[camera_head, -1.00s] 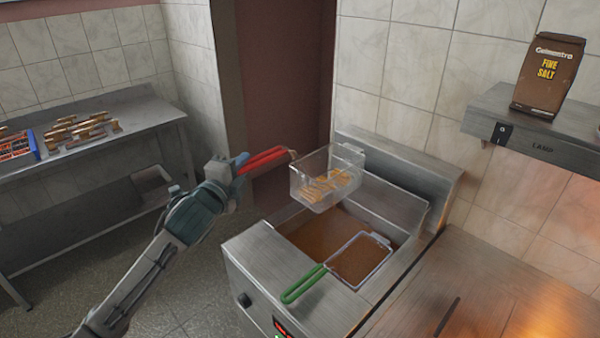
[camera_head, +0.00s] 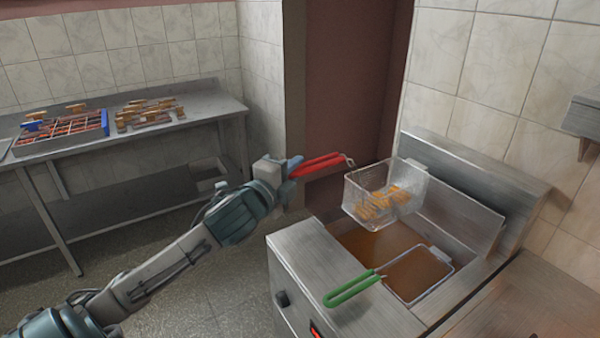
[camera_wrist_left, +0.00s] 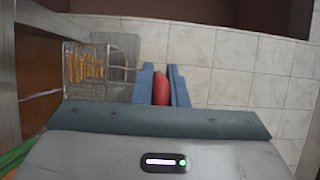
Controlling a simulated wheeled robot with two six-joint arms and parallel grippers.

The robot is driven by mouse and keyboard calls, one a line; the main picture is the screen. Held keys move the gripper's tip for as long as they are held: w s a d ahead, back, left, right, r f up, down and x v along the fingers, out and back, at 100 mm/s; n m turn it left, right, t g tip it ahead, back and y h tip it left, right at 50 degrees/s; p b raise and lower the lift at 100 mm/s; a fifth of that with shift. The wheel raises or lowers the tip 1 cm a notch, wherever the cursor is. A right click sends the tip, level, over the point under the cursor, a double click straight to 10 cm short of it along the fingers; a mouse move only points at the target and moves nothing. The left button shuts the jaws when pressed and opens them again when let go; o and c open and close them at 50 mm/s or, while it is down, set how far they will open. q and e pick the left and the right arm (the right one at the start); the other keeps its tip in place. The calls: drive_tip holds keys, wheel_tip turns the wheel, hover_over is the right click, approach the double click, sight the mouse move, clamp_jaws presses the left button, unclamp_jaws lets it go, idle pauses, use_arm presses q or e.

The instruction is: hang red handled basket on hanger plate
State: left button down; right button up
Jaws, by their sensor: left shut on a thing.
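The red handled basket, a wire basket (camera_head: 372,205) with fries in it, hangs in the air above the left part of the fryer. Its red handle (camera_head: 318,164) points left into my left gripper (camera_head: 292,168), which is shut on it. In the left wrist view the red handle (camera_wrist_left: 161,90) sits between the two blue fingers (camera_wrist_left: 162,84), and the basket (camera_wrist_left: 105,68) shows to the left. The hanger plate (camera_head: 470,170) appears to be the upright steel back of the fryer, behind and right of the basket; the basket's far end is close to it, and contact cannot be told.
A green handled basket (camera_head: 352,288) rests in the fryer oil to the right. The steel fryer (camera_head: 320,262) stands below. A steel side table (camera_head: 215,108) at left holds a tray (camera_head: 62,137) and several skewered pieces. A wall shelf edge (camera_head: 583,115) is at right.

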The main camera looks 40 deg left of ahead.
sight(313, 161)
use_arm(q)
drive_tip(key=shift+s+d, duration=0.1)
drive_tip(key=shift+w+d+r, duration=0.1)
drive_tip(key=shift+w+d, duration=0.05)
drive_tip(key=shift+w, duration=0.2)
drive_tip(key=shift+w+d+p, duration=0.15)
drive_tip(key=shift+w+d, duration=0.2)
drive_tip(key=shift+w, duration=0.5)
drive_tip(key=shift+w+d+p, duration=0.15)
drive_tip(key=shift+w+d, duration=0.2)
drive_tip(key=shift+w, duration=0.45)
drive_tip(key=shift+w+f, duration=0.15)
drive_tip(key=shift+f, duration=0.1)
drive_tip(key=shift+d+f+b, duration=0.1)
drive_tip(key=shift+f+b, duration=0.25)
drive_tip(key=shift+f, duration=0.3)
drive_tip(key=shift+w+f+b, duration=0.1)
drive_tip(key=shift+f+b, duration=0.2)
drive_tip(key=shift+f, duration=0.45)
